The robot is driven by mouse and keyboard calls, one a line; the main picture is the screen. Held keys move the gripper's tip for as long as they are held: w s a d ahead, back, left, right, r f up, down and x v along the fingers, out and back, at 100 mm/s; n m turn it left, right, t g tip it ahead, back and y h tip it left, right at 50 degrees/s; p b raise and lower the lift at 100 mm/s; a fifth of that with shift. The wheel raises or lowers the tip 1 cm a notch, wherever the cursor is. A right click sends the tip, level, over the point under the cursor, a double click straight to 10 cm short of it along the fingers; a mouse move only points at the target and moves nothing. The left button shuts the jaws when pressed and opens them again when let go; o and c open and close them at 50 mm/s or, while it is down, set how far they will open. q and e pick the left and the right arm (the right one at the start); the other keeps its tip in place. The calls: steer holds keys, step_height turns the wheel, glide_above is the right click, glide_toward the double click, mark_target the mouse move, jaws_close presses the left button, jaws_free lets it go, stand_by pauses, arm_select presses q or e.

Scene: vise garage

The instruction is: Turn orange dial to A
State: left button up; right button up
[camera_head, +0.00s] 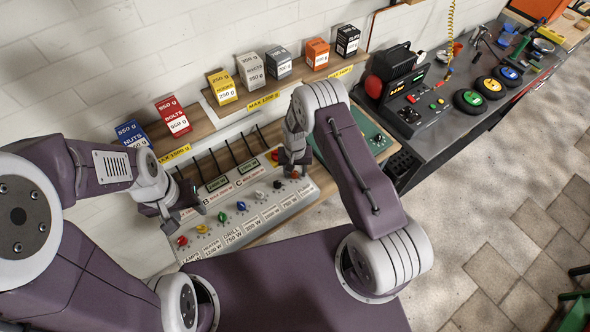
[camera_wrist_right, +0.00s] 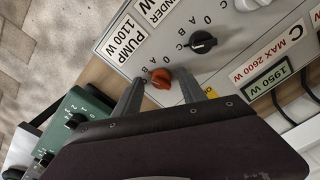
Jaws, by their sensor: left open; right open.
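The orange dial (camera_wrist_right: 160,78) is on the grey control panel (camera_wrist_right: 222,25) in the right wrist view, next to the PUMP label (camera_wrist_right: 122,40). Marks 0, A and B show beside it; I cannot tell which one its pointer faces. My right gripper (camera_wrist_right: 161,82) is open, with one finger on each side of the dial. Whether the fingers touch it I cannot tell. In the head view my right gripper (camera_head: 294,172) reaches down at the panel's right end and largely hides the dial. My left gripper (camera_head: 168,208) is open and empty near the panel's left end.
A black dial (camera_wrist_right: 202,42) is beside the orange one. Red, blue and green dials (camera_head: 222,217) line the panel. A green box (camera_wrist_right: 72,120) stands close to the panel's PUMP end. Small boxes (camera_head: 250,70) stand on the shelf behind.

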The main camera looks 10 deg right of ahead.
steer(key=shift+w+a, duration=0.1)
steer(key=c, duration=0.4)
jaws_close()
steer(key=shift+f+m+b, duration=0.15)
steer(key=shift+m+b, duration=0.55)
steer(key=shift+b, duration=0.05)
steer(key=shift+m+b, duration=0.85)
steer(key=shift+m, duration=0.25)
steer(key=shift+m+b, duration=1.15)
steer(key=shift+m, duration=0.95)
steer(key=shift+r, duration=0.2)
